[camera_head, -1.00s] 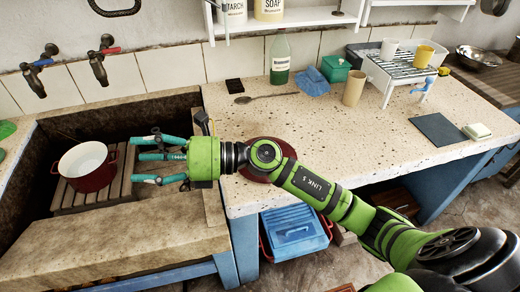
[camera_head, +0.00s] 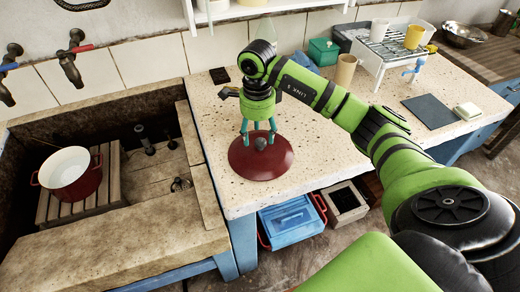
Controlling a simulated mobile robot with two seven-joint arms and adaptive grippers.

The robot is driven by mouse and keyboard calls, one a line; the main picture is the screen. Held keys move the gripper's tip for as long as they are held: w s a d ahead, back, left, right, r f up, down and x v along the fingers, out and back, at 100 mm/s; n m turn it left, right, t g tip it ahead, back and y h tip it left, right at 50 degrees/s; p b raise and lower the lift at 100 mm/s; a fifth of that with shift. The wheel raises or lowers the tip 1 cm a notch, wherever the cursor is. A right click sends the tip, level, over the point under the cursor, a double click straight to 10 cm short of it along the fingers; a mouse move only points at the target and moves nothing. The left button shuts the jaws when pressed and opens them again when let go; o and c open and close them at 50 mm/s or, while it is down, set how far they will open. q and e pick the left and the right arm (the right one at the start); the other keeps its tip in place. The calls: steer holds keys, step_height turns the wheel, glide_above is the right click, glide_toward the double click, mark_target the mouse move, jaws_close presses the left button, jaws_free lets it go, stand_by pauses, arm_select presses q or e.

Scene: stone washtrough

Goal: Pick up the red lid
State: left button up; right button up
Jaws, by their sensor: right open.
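The red lid (camera_head: 260,160), round with a dark knob on top, lies on the speckled counter near its front left corner. My right gripper (camera_head: 259,139) points down over the lid. Its teal fingers are open, one on each side of the knob, with the tips close to the lid; I cannot tell whether they touch it. The red pot (camera_head: 71,175), white inside and uncovered, stands on a wooden slatted rack in the stone trough at the left. My left gripper is not in view.
The speckled counter (camera_head: 310,165) is clear right of the lid. A beige cup (camera_head: 346,71), a dish rack (camera_head: 385,48) and a dark slate (camera_head: 430,111) stand farther right. Taps (camera_head: 70,68) overhang the trough.

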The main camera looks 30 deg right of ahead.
mark_target(259, 141)
steer(key=shift+s+d+f+p, duration=0.15)
steer(key=shift+f+p, duration=0.25)
steer(key=shift+f, duration=1.55)
jaws_close()
steer(key=shift+r, duration=0.1)
